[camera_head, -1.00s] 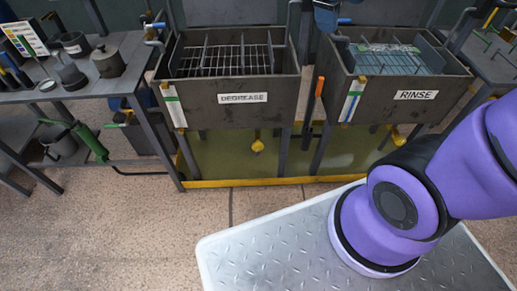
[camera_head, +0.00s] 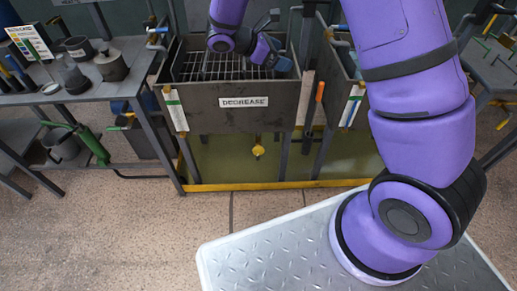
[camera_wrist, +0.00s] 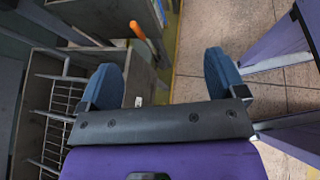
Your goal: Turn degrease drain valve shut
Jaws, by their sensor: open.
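The degrease tank (camera_head: 200,98) is a dark grey box with a white DEGREASE label on its front. A yellow drain valve (camera_head: 258,151) hangs below its front, with a thin stem above it. My gripper (camera_head: 267,52) is over the right part of this tank, well above the valve, with blue fingers. In the wrist view my gripper (camera_wrist: 166,78) has its two fingers wide apart with nothing between them. The tank's wall (camera_wrist: 135,75) and wire rack show at the left there. I cannot make out the valve in the wrist view.
The rinse tank (camera_head: 350,90) is partly hidden behind my arm. An orange-handled tool (camera_head: 319,92) hangs between the tanks. A yellow rail (camera_head: 225,187) runs along the floor below. A side table (camera_head: 110,88) with pots stands left. The floor ahead is clear.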

